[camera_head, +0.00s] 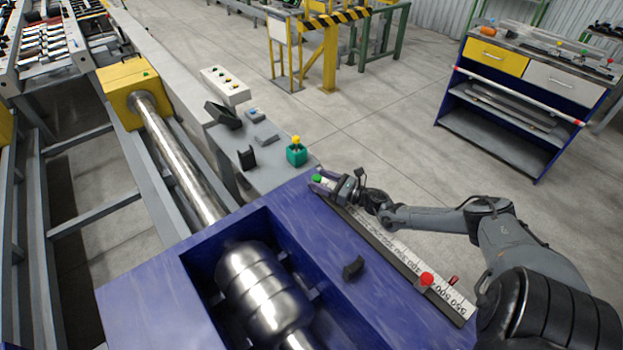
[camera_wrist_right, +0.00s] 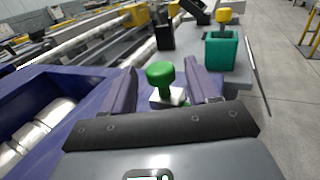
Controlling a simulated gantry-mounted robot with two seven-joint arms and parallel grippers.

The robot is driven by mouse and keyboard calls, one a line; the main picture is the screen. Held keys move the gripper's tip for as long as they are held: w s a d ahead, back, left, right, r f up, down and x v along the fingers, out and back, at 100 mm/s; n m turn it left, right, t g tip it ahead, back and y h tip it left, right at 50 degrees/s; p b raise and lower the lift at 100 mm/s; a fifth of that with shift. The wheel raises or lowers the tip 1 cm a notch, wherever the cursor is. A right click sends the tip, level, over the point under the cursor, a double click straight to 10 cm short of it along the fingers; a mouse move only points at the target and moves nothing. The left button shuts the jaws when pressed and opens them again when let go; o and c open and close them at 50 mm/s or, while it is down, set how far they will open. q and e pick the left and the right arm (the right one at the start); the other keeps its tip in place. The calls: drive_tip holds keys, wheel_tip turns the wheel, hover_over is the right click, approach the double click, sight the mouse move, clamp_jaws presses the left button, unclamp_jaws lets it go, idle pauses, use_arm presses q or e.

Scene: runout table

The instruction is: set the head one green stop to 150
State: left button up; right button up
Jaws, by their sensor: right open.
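The green stop, a green knob (camera_head: 317,178) on a pale block, sits at the far end of the numbered scale rail (camera_head: 400,254) on the blue housing. In the right wrist view the green knob (camera_wrist_right: 160,74) stands upright between my two fingers, with visible gaps on both sides. My right gripper (camera_head: 325,184) is open around it; its fingers (camera_wrist_right: 164,90) flank the stop. The gripper hides the scale's far end, so the stop's reading cannot be told. A red stop (camera_head: 426,279) sits near the 500 mark. My left gripper is not in view.
A teal box with a yellow button (camera_head: 296,153) stands just beyond the rail's far end. A black bracket (camera_head: 353,268) lies on the blue housing (camera_head: 300,215). A steel roll (camera_head: 262,285) sits in the housing's opening.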

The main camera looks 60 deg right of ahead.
drive_tip(key=shift+w+a+b, duration=0.15)
drive_tip(key=shift+w+b, duration=0.2)
drive_tip(key=shift+w, duration=1.7)
clamp_jaws()
